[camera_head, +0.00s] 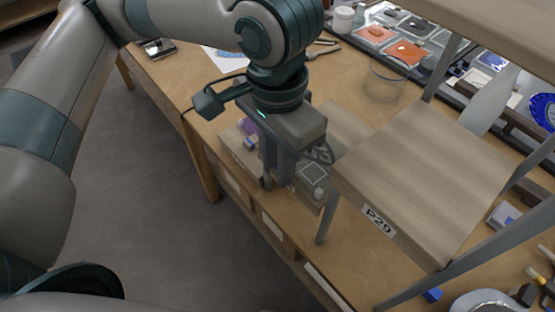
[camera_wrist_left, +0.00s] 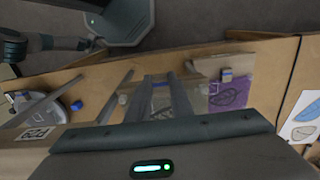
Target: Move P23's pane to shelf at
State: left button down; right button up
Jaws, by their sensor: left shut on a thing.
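My left gripper (camera_head: 285,182) points down at the table's front edge, just left of the raised wooden shelf labelled P29 (camera_head: 425,165). It is shut on a see-through glass pane (camera_head: 312,174) with a square mark. In the left wrist view, the fingers (camera_wrist_left: 163,98) reach over this clear pane, and part of it is hidden by them. No label P23 can be read. A purple pane (camera_wrist_left: 231,93) with a leaf drawing and a blue clip lies on a wooden board beside the fingers. My right gripper is not in view.
The wooden table (camera_head: 180,90) has free room behind the gripper. Grey posts hold the shelf up close to my fingers. A clear bowl (camera_head: 387,80) and orange trays (camera_head: 403,53) are farther back. A white sheet with drawings (camera_wrist_left: 303,120) lies to the right in the wrist view.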

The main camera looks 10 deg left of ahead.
pick_arm(q)
jog(key=shift+f, duration=0.2)
dwell(0.6)
jog(key=c, duration=1.5)
grip_release()
jog(key=shift+r+b, duration=1.3)
jog(key=shift+r, duration=7.4)
